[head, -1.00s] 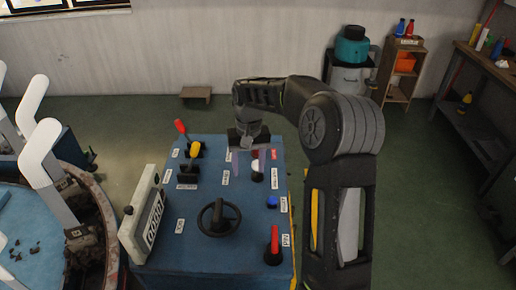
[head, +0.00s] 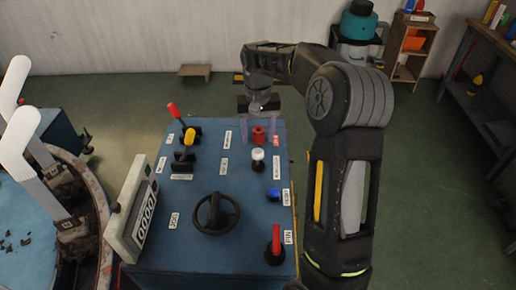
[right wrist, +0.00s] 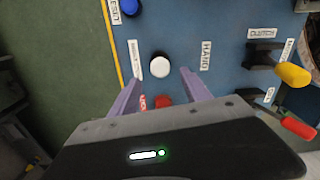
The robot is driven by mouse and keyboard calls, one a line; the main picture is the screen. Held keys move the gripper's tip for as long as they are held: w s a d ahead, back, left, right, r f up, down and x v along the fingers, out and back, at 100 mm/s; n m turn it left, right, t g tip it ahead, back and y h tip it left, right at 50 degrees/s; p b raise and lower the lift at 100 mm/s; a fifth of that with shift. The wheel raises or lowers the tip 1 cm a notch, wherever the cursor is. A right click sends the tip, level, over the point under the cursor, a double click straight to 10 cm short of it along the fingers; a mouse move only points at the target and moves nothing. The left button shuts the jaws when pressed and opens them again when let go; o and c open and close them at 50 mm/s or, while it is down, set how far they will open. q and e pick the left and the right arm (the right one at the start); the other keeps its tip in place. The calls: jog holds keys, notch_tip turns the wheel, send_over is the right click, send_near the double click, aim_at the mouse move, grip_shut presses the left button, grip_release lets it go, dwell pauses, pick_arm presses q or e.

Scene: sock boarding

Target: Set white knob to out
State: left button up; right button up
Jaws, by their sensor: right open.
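The white knob (head: 258,154) stands on the blue control panel (head: 200,255), on a dark base, just nearer than a red knob (head: 258,134). The white knob also shows in the right wrist view (right wrist: 160,67), ahead of the fingertips. My right gripper (head: 259,132) is open and empty, with its two purple fingers on either side of the red knob in the picture. In the right wrist view the fingers (right wrist: 157,78) stand apart, and the red knob (right wrist: 162,101) shows between them, partly hidden by the gripper body. My left gripper is not in view.
The panel also holds a red lever (head: 173,110), a yellow lever (head: 189,138), a black handwheel (head: 215,213), a blue button (head: 273,195), a red-handled switch (head: 275,245) and a counter box (head: 131,220). A round machine with white-topped posts stands at the left.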

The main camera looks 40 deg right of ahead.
aim_at(258, 152)
notch_tip(258, 152, down, 6)
jog(key=shift+f+p, duration=0.15)
jog(key=shift+p, duration=0.15)
jog(key=shift+c, duration=0.3)
grip_shut()
dwell(1.0)
